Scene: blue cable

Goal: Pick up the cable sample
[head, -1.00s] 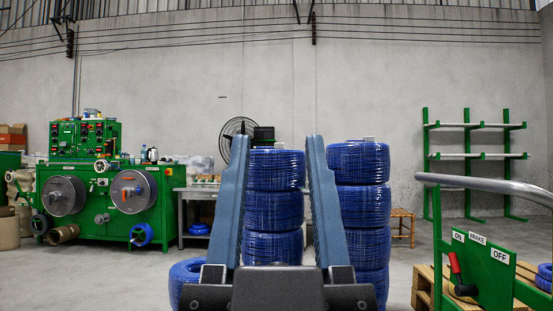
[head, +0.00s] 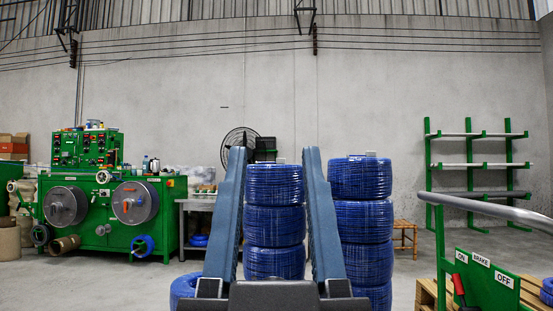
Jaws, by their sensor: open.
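My gripper (head: 274,152) is open in the lower middle of the head view, its two long blue-grey fingers pointing away from me, with nothing between the tips. A stack of blue cable coils (head: 274,220) shows between the fingers, farther off. A second stack of blue coils (head: 364,222) stands just right of the right finger, which covers part of its lower left edge. A small pale thing (head: 370,154) lies on top of this right stack. I cannot tell whether it is the cable sample, and no separate cable piece is clear.
A loose blue coil (head: 184,288) lies at the lower left of the stacks. A green cart (head: 490,280) with a metal handrail stands close at right. A green machine (head: 105,205) is at left, a table beside it, a stool (head: 405,236) and green rack at right.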

